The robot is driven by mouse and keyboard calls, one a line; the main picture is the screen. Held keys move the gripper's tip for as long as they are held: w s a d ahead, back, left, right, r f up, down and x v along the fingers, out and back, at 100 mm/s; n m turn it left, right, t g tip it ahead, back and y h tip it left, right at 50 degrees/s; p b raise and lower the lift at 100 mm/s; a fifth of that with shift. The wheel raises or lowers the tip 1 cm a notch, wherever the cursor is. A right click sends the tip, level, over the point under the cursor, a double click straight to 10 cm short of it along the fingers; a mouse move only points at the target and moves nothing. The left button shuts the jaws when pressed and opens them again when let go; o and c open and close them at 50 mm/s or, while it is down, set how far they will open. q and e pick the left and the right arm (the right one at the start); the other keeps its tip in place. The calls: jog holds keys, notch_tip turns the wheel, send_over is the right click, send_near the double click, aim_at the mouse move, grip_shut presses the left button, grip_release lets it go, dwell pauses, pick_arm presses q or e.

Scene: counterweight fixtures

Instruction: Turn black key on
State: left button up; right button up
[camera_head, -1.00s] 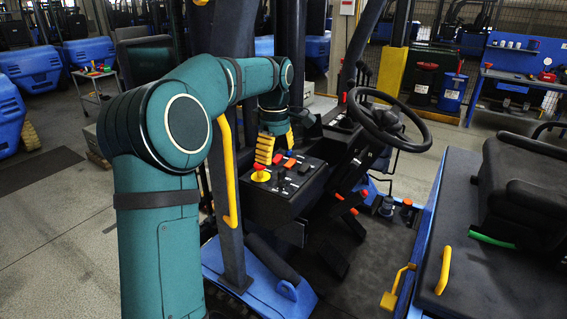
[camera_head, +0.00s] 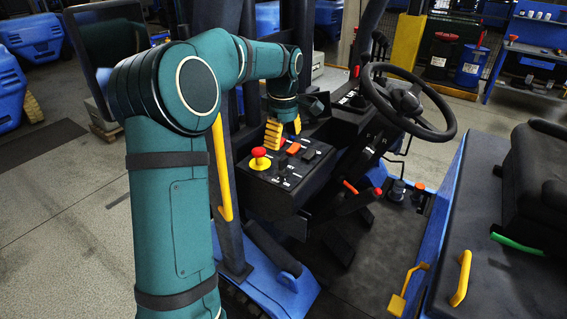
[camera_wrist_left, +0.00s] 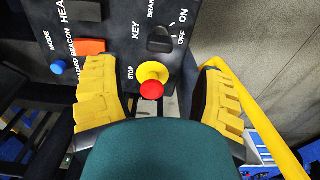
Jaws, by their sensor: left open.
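The black key (camera_wrist_left: 160,40) is on the dark control panel, beside the words KEY, ON and OFF in the left wrist view. In the head view it is a small dark shape on the panel (camera_head: 284,171). I cannot tell its exact turn angle. My left gripper (camera_head: 284,128) has yellow fingers and hangs over the panel's far side. In the left wrist view its fingers (camera_wrist_left: 157,75) are spread wide, with nothing held between them. The key lies beyond the fingertips, untouched. My right gripper is not in view.
A red stop button (camera_wrist_left: 151,90) on a yellow base shows between the fingers. An orange switch (camera_wrist_left: 91,47) and a blue knob (camera_wrist_left: 58,67) are left of the key. A steering wheel (camera_head: 440,134) is right of the panel; a yellow handrail (camera_head: 221,170) is left of it.

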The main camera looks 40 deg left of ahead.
aim_at(283, 158)
pick_arm(q)
notch_tip(283, 158, down, 8)
dwell(0.4)
jog(key=c, duration=1.2)
